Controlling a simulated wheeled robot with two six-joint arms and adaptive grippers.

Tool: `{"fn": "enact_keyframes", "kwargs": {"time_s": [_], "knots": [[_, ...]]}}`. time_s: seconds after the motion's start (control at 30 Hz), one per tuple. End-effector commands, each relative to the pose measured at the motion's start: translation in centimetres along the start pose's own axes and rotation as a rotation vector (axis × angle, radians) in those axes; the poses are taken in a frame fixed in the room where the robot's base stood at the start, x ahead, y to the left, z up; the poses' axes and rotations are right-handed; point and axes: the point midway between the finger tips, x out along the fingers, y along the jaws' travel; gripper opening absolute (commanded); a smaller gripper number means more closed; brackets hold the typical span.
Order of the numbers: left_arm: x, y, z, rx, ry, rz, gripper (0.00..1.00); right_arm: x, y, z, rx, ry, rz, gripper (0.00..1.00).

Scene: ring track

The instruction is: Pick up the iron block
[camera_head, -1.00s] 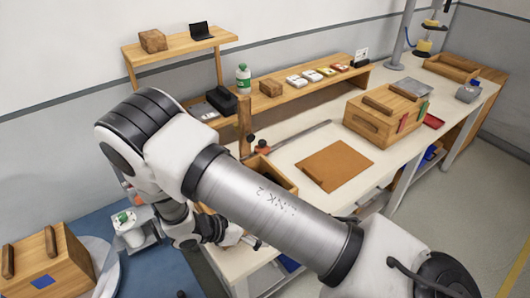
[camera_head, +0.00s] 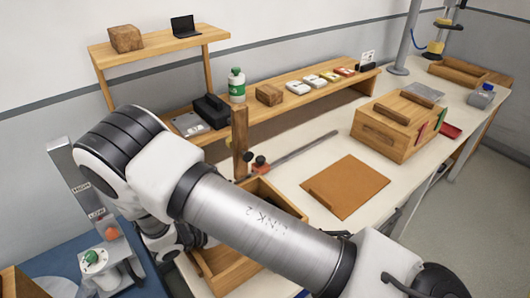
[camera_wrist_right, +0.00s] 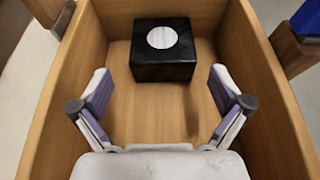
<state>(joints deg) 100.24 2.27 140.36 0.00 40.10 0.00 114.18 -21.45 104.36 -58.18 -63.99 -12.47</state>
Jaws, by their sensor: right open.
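A black block with a white round disc on top (camera_wrist_right: 163,66), which looks like the iron block, sits on the floor of an open wooden box near its far wall. My right gripper (camera_wrist_right: 161,86) is open and empty inside or just above the box, with its fingers spread on the near side of the block, apart from it. In the head view the wooden box (camera_head: 224,276) shows partly behind my right arm. The block and the fingertips are hidden there. My left gripper is not in view.
The box walls stand close on both sides of my fingers. A wooden post (camera_head: 240,145) rises behind the box. A brown mat (camera_head: 345,187) lies to the right on the white table. A lidded wooden box (camera_head: 396,128) stands farther back.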

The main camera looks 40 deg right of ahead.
Motion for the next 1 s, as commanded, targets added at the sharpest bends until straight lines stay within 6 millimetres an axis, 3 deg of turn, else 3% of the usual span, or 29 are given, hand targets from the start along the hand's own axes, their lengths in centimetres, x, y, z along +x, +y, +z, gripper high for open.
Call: {"fn": "enact_keyframes", "kwargs": {"time_s": [0.43,0.7,0.93,1.0], "knots": [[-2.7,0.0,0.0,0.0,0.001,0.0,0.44,6.7,-0.2,0.3,-0.002,0.001,-0.005,1.0],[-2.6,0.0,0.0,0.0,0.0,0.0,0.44,7.5,-0.1,0.1,-0.001,0.0,0.0,1.0],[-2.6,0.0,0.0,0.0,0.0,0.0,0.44,7.5,-0.1,0.1,-0.001,0.0,-0.001,0.19],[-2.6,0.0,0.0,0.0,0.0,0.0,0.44,7.4,-0.1,0.2,0.0,-0.002,0.0,0.19]]}}
